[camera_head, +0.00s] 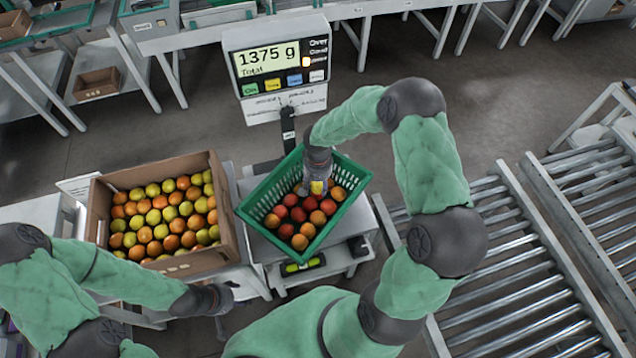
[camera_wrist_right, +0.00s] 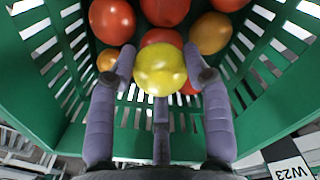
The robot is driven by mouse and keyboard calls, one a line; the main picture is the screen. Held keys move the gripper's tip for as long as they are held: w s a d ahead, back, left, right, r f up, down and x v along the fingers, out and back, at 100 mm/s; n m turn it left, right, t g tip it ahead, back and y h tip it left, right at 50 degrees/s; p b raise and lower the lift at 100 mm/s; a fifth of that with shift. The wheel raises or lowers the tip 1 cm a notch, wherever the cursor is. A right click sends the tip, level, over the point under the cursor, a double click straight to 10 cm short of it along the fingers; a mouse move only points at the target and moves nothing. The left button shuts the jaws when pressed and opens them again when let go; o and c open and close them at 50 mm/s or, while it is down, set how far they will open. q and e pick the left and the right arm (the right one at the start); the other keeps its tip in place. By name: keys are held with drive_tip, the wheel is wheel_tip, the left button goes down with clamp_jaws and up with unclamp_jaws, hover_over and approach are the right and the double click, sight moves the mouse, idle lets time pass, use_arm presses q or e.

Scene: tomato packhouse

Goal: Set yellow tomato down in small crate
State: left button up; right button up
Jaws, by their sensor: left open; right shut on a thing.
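The yellow tomato (camera_wrist_right: 160,69) is between the fingers of my right gripper (camera_head: 317,187), inside the green small crate (camera_head: 258,205). The right wrist view shows the right gripper (camera_wrist_right: 160,75) shut on it, with red and orange tomatoes (camera_wrist_right: 112,20) just beyond. I cannot tell whether the yellow tomato touches them. In the head view the crate stands on the scale and holds several red and orange tomatoes (camera_head: 300,242), mostly in its near part. My left gripper (camera_head: 226,297) is open and empty, below the cardboard box at the near edge.
A cardboard box (camera_head: 98,215) full of yellow and orange tomatoes stands left of the crate. The scale display (camera_head: 277,62) behind the crate reads 1375 g, with "Over" among the labels beside it. Roller conveyors (camera_head: 520,265) lie at the right.

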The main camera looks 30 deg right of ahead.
drive_tip(key=shift+f+b, duration=0.55)
drive_tip(key=shift+f, duration=0.05)
idle(0.7)
drive_tip(key=o, duration=0.9)
drive_tip(key=c, duration=0.3)
drive_tip(key=shift+c, duration=0.2)
drive_tip(key=shift+r, duration=0.15)
drive_tip(key=shift+r+p, duration=2.2)
drive_tip(key=shift+r, duration=1.2)
